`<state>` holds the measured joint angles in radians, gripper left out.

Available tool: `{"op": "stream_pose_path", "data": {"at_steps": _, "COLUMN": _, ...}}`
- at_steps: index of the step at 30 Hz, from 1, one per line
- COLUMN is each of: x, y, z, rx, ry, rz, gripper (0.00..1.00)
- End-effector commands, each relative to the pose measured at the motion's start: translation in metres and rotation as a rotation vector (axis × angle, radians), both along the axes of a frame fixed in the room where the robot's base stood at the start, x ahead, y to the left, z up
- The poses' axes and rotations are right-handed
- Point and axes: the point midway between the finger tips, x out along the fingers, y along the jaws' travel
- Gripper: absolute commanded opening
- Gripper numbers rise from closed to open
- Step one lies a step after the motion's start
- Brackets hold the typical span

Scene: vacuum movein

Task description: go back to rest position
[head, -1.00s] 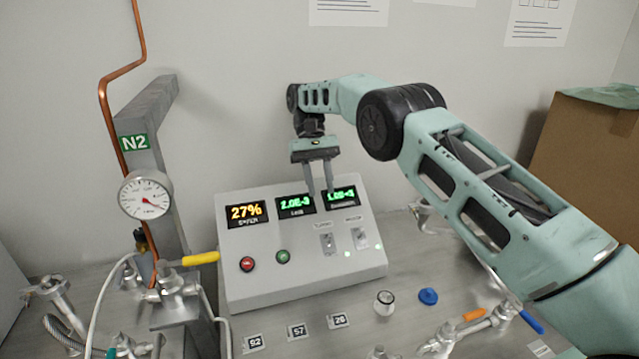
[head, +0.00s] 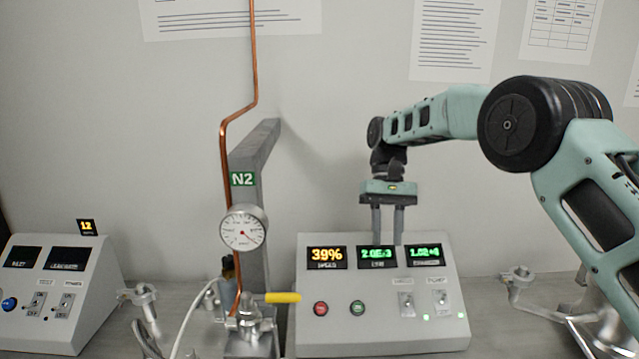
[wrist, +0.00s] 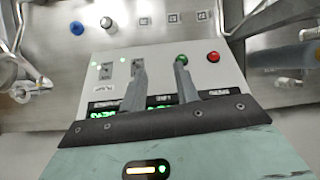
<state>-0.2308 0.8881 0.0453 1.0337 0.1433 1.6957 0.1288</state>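My gripper (head: 387,222) hangs fingers-down in front of the upper part of the grey control panel (head: 385,335). Its two fingers are parallel with a clear gap and nothing between them. In the wrist view my gripper (wrist: 160,85) also shows its fingers apart over the panel (wrist: 215,75). The panel has three lit displays, the left one (head: 327,257) reading 39%. Below them are a red button (head: 320,309), a green button (head: 357,307) and two switches with green lights. The fingers overlap the middle display's edge in the head view.
A copper pipe (head: 223,160), N2 post (head: 255,160) and gauge (head: 243,228) stand left of the panel, with a yellow-handled valve (head: 283,297) below. Another control box (head: 65,315) is at far left. Metal pipework (head: 517,285) is at right.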

Motion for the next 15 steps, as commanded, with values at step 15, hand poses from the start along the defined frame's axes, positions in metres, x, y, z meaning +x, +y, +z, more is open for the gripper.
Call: {"op": "stream_pose_path", "data": {"at_steps": 15, "x": -0.218, "y": 0.062, "z": 0.023, "rx": 0.142, "ry": -0.304, "rz": 0.309, "gripper": 0.31}}
